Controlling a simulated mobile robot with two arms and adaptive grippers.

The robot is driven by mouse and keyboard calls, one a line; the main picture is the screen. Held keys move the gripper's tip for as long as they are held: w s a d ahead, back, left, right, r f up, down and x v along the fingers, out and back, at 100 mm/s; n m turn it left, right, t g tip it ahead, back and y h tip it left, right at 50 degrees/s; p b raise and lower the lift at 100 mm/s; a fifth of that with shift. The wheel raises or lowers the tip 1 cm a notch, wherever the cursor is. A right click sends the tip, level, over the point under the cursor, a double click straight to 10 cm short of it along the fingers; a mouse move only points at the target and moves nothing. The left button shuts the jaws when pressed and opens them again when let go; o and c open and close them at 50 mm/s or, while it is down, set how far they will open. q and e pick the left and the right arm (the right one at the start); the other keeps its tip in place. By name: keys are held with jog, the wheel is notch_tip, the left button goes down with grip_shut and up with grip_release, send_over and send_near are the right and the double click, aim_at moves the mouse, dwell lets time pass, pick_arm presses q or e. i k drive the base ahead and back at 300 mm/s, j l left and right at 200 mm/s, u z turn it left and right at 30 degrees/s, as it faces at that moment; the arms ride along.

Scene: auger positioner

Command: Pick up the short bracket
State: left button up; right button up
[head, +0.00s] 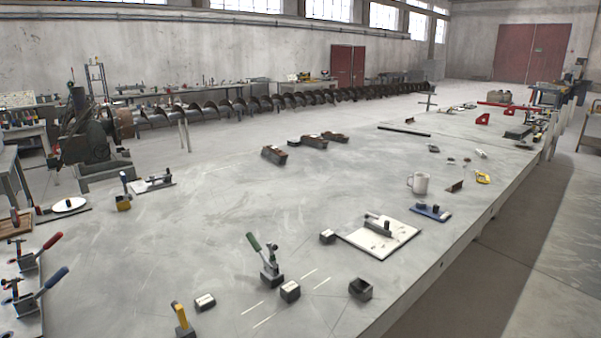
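I cannot tell for certain which part is the short bracket. A small dark grey part with an open top (361,289) sits near the table's front edge, right of the white line marks. A small brown angled piece (455,186) lies near the right edge, beyond the white mug. Red angled brackets (483,119) stand far off at the table's far right. Neither of my grippers shows in the head view.
The large grey table (220,235) has wide bare areas. Clamps with red and blue handles (40,285) are at left.

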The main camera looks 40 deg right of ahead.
aim_at(458, 185)
jog(key=z, duration=2.15)
jog(key=i+l+u, duration=0.1)
jog(key=i+l, duration=0.45)
